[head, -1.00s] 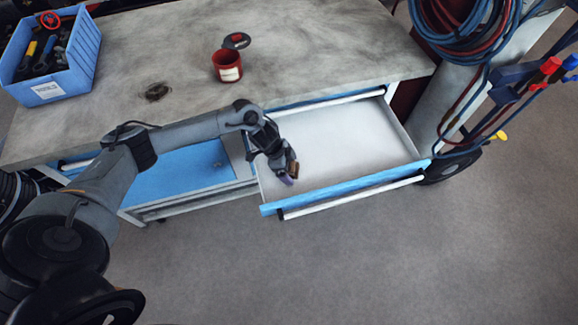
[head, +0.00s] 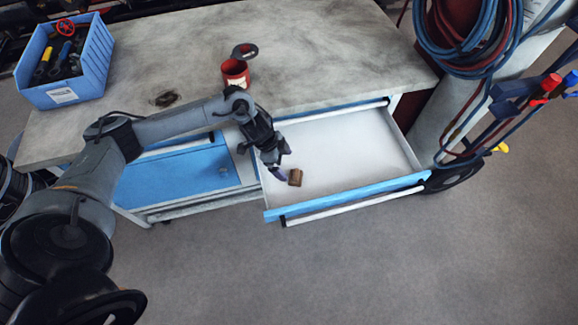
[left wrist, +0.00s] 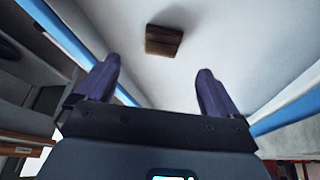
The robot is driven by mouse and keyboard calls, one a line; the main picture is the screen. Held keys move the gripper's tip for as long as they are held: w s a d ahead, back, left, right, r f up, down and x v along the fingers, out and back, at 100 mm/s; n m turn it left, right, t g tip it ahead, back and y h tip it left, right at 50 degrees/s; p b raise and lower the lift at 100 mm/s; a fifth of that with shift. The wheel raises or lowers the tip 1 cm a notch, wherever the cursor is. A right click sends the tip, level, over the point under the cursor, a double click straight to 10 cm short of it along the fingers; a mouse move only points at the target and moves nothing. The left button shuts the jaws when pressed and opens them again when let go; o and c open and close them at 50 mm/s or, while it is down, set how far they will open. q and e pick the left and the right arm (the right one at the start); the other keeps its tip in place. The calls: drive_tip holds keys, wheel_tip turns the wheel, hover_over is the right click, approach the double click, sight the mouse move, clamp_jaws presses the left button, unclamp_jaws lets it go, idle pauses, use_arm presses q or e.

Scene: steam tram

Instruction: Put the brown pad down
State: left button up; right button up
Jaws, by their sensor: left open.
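The brown pad (head: 295,177) lies on the white floor of the open drawer (head: 345,150), near its left front corner. It also shows in the left wrist view (left wrist: 163,41), beyond the fingertips, with a dark shadow beside it. My left gripper (head: 279,172) is just left of the pad in the head view. In the left wrist view its two purple fingers (left wrist: 155,80) are spread wide with nothing between them, apart from the pad. My right gripper is in neither view.
The drawer's blue front (head: 350,194) with a white handle juts out from the workbench (head: 330,50). On the benchtop are a red cup (head: 235,74) and a blue tool bin (head: 65,65). Hoses (head: 470,30) hang at the right. Most of the drawer is clear.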

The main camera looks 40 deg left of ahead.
use_arm(q)
drive_tip(key=d+t, duration=0.1)
drive_tip(key=d, duration=0.3)
drive_tip(key=d+m+t, duration=0.1)
drive_tip(key=d, duration=0.4)
drive_tip(key=s+d, duration=0.1)
drive_tip(key=d, duration=0.3)
drive_tip(key=shift+d+r+t+h+p, duration=0.15)
drive_tip(key=shift+r+t+h+p, duration=0.2)
drive_tip(key=shift+t+h, duration=0.05)
drive_tip(key=s+d+r+n+t, duration=0.2)
drive_tip(key=s+d, duration=0.1)
drive_tip(key=d, duration=0.4)
drive_tip(key=s+a+r+n+g+y, duration=0.1)
drive_tip(key=s+a+n+g+y, duration=0.1)
drive_tip(key=s, duration=0.6)
drive_tip(key=s+a+r+n+g+y, duration=0.1)
drive_tip(key=s+a+n+y, duration=0.1)
drive_tip(key=s+a+n, duration=0.3)
drive_tip(key=s, duration=0.3)
drive_tip(key=shift+a+n+g, duration=0.2)
drive_tip(key=shift+n+g, duration=0.1)
drive_tip(key=shift+g, duration=0.1)
drive_tip(key=shift+r, duration=0.1)
